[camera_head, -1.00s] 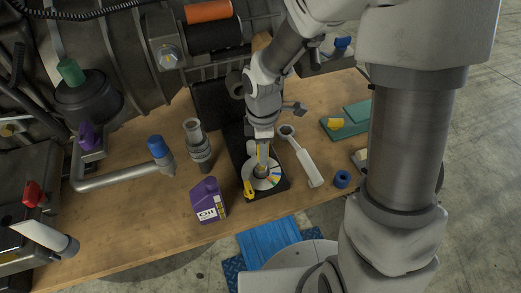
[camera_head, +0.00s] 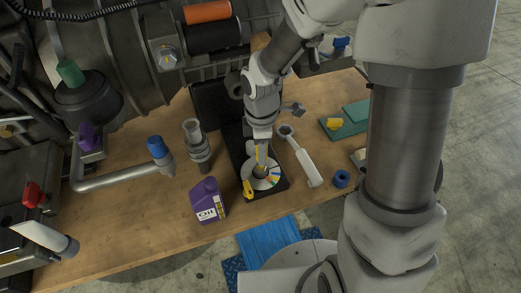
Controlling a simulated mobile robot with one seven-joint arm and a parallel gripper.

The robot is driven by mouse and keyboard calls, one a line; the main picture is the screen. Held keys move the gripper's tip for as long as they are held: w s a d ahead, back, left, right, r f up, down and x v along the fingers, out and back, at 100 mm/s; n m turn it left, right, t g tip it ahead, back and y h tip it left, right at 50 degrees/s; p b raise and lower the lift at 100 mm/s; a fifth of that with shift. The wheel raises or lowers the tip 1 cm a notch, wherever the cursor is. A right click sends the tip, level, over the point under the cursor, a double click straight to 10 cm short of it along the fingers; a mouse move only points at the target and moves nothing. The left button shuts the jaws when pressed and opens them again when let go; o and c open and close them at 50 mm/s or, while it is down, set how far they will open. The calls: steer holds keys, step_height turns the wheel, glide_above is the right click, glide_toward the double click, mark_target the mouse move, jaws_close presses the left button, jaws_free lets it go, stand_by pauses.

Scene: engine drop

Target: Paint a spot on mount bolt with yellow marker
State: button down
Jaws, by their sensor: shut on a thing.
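My gripper (camera_head: 261,158) points down over a round disc (camera_head: 262,183) with coloured segments, on a black base on the wooden bench. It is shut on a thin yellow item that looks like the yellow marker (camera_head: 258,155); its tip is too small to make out. Another yellow piece (camera_head: 248,188) lies at the disc's left edge; I cannot tell what it is. A large bolt head (camera_head: 167,55) shows on the engine at the upper left, well apart from my gripper; I cannot tell whether it is the mount bolt.
Bare bench shows at the front left.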

steer(key=shift+s+a, duration=0.3)
steer(key=shift+s, duration=0.05)
steer(key=shift+w+d, duration=0.1)
steer(key=shift+w+d+r, duration=0.1)
steer(key=shift+w+d, duration=0.15)
steer(key=shift+d, duration=0.05)
steer(key=shift+a, duration=0.1)
steer(key=shift+s+a, duration=0.3)
steer(key=shift+a, duration=0.05)
steer(key=shift+d, duration=0.1)
